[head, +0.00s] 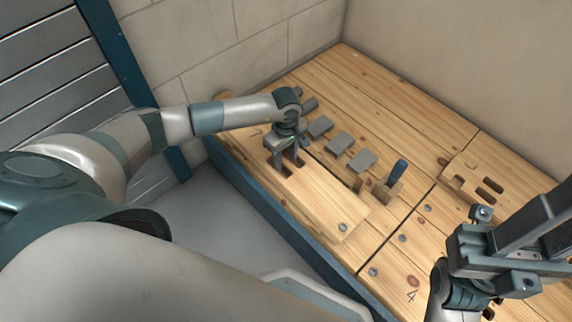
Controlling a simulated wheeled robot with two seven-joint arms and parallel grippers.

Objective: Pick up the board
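A long pale wooden board (325,209) lies along the front left edge of the wooden bench, with dark slots near its middle. My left gripper (288,166) points down over these slots, its two fingers apart. The fingertips are at the board's surface or in the slots; I cannot tell which, and no firm hold shows. My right gripper (500,245) is at the lower right, above the bench, and its fingers are partly cut off by the picture edge.
Another slotted wooden piece (460,180) lies at the right. Several metal discs dot the bench (385,100). Walls close off the back; the bench's far strip is clear.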

